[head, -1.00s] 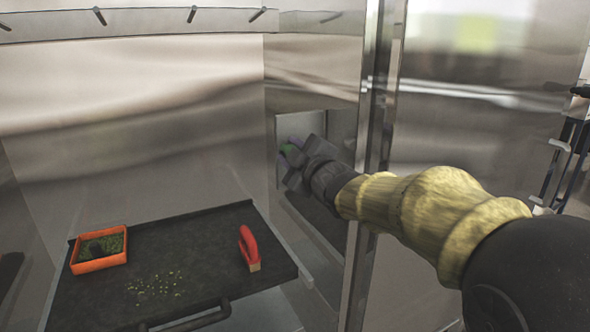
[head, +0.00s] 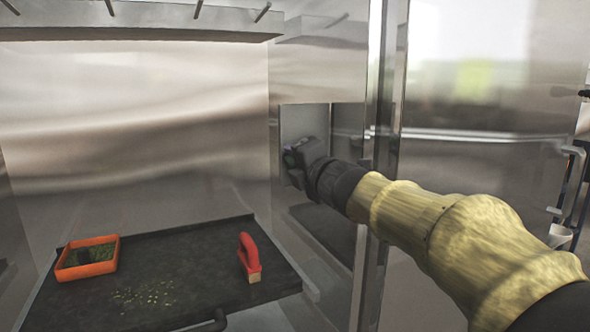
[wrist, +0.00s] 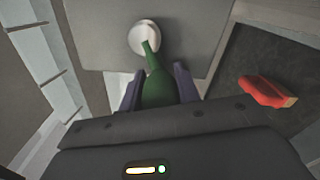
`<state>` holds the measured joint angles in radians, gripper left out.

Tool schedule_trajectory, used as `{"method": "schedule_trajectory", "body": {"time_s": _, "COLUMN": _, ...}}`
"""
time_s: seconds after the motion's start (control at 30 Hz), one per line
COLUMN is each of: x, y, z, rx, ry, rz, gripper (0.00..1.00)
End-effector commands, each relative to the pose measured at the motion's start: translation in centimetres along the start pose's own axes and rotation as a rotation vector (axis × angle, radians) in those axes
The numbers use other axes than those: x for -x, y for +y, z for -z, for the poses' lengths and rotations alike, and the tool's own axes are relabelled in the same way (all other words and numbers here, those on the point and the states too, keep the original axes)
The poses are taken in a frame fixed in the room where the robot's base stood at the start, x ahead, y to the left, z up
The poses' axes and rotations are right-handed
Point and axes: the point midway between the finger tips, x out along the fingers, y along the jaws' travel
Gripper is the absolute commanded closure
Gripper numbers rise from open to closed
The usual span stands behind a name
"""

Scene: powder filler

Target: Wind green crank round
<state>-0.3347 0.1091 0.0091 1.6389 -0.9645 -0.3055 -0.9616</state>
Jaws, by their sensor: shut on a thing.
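The green crank (wrist: 155,80) shows in the wrist view between the two purple fingers of my gripper (wrist: 160,88). The gripper is shut on its thick green handle. The thin end of the crank meets a round white hub (wrist: 144,37) on a grey panel (wrist: 185,40). In the head view my gripper (head: 292,160) is at this panel (head: 298,122) on the side wall, and only a small bit of green shows there. My gripper hides most of the crank in that view.
A dark tray (head: 200,262) lies to the left and below, with an orange box (head: 88,268) of green stuff, scattered yellow-green bits (head: 143,296) and a red-handled brush (head: 249,257). A metal post (head: 378,150) stands close beside my arm.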

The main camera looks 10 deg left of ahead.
Motion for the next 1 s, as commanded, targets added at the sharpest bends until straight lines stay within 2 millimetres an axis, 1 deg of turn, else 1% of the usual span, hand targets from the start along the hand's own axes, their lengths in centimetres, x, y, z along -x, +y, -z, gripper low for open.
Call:
{"method": "schedule_trajectory", "body": {"time_s": 0.03, "x": 0.0, "y": -0.7, "z": 0.1, "rx": 0.043, "ry": 0.0, "rz": 0.002, "gripper": 0.91}}
{"method": "schedule_trajectory", "body": {"time_s": 0.4, "x": -0.1, "y": -2.1, "z": -0.4, "rx": 0.392, "ry": 0.001, "rz": 0.002, "gripper": 0.91}}
{"method": "schedule_trajectory", "body": {"time_s": 0.6, "x": -0.1, "y": -2.6, "z": -0.8, "rx": 0.55, "ry": 0.002, "rz": 0.003, "gripper": 0.91}}
{"method": "schedule_trajectory", "body": {"time_s": 0.8, "x": -0.1, "y": -2.9, "z": -1.2, "rx": 0.658, "ry": 0.003, "rz": 0.003, "gripper": 0.91}}
{"method": "schedule_trajectory", "body": {"time_s": 1.0, "x": -0.1, "y": -3.0, "z": -1.3, "rx": 0.708, "ry": 0.004, "rz": 0.003, "gripper": 0.91}}
